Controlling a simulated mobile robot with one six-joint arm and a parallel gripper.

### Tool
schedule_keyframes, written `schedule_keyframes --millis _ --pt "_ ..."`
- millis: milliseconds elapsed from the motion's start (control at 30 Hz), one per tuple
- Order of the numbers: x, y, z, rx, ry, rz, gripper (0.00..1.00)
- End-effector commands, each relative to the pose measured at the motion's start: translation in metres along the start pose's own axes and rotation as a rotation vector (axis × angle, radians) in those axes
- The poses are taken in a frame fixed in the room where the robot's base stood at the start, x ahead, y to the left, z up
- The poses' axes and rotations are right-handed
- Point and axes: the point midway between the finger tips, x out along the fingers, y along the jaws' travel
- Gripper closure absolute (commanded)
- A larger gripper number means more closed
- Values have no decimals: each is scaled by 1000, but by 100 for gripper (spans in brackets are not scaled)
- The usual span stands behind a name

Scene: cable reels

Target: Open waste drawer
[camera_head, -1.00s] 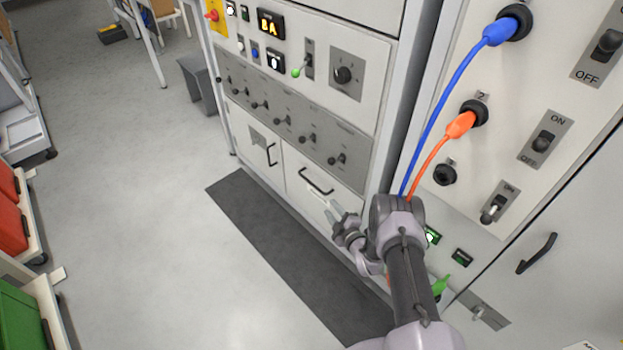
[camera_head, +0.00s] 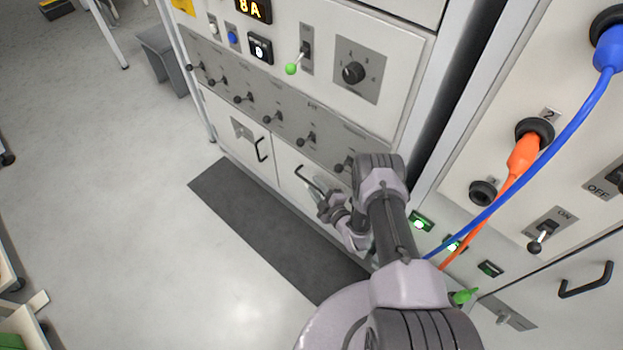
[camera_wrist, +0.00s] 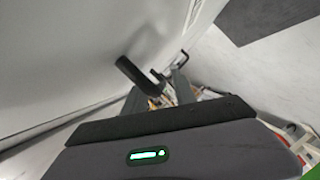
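Two low white fronts are side by side at the base of the cabinet in the head view. The right front (camera_head: 290,163) has a dark bar handle (camera_head: 308,179); the left front has its own handle (camera_head: 261,150) and a small grey plate. I cannot read which is marked waste. Both fronts look closed. My gripper (camera_head: 322,187) is at the right front, close to its handle. In the wrist view a dark handle (camera_wrist: 138,76) stands just ahead of my gripper (camera_wrist: 158,98), whose fingers are apart. Whether the handle lies between them is unclear.
A dark mat (camera_head: 265,230) lies on the floor along the cabinet. Above are a row of small levers, a green-tipped lever (camera_head: 291,69) and a rotary knob (camera_head: 354,73). At right, blue (camera_head: 550,150) and orange (camera_head: 523,154) cables hang near my arm. Open floor lies left.

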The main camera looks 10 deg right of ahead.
Motion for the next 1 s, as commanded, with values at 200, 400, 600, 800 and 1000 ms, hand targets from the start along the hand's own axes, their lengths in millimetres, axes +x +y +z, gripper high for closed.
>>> schedule_keyframes --millis 200,400,600,800,1000 --pt "-1 -1 0 0 0 0 67" --pt "-1 -1 0 0 0 0 91" --pt "-1 -1 0 0 0 0 100" --pt "-1 -1 0 0 0 0 100" --pt "0 0 0 0 0 0 100"
